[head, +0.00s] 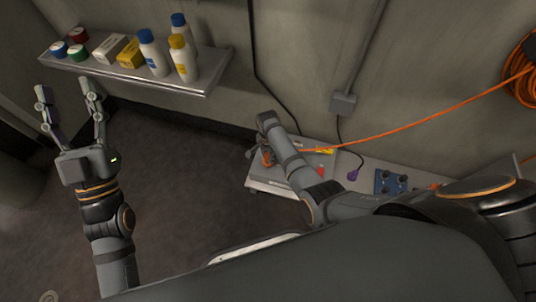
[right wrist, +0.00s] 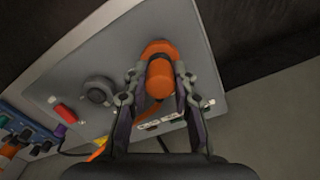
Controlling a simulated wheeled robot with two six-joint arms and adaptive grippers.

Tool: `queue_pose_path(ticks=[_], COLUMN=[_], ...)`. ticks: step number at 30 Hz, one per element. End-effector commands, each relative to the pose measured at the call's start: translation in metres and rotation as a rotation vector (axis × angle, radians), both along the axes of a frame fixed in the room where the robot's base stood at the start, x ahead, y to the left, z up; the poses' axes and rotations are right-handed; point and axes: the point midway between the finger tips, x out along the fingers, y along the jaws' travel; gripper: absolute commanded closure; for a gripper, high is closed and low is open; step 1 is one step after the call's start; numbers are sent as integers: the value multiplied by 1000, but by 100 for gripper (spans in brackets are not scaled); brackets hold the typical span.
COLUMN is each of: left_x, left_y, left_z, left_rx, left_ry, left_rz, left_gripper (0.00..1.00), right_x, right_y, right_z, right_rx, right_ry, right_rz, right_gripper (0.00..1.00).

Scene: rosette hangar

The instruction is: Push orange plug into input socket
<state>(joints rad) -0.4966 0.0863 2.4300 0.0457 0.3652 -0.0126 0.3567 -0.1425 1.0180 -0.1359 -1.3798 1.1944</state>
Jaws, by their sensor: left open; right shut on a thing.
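The orange plug (right wrist: 160,80) sits between the fingers of my right gripper (right wrist: 157,72), which is shut on it. In the right wrist view the plug lines up with an orange collar (right wrist: 158,47) at the grey panel box (right wrist: 118,52). The plug and collar overlap, so I cannot tell how deep the plug sits. In the head view my right gripper (head: 264,150) is over the left part of the box (head: 262,180), mostly hidden by my arm. My left gripper (head: 68,92) is open and empty, left of the box and in front of the shelf.
A dark round socket (right wrist: 98,91) and a red switch (right wrist: 64,113) are on the panel. An orange cable (head: 430,106) runs from a coil (head: 522,70). A purple plug (head: 353,174) lies near a blue unit (head: 389,183). A shelf (head: 205,84) holds bottles and boxes.

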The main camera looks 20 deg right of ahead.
Motion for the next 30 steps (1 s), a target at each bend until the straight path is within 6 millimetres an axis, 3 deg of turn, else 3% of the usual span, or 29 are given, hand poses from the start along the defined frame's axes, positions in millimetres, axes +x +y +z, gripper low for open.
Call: queue_pose_path(ticks=[26,27,30], left_x=[0,0,0], left_y=[0,0,0], left_z=[1,1,1], left_rx=[0,0,0], left_ry=[0,0,0], left_rz=[0,0,0], left_gripper=[48,48,48], right_x=[0,0,0], right_y=[0,0,0], right_z=[-5,-5,-5], right_rx=[0,0,0], right_ry=[0,0,0], right_rz=[0,0,0], right_gripper=[100,72,58])
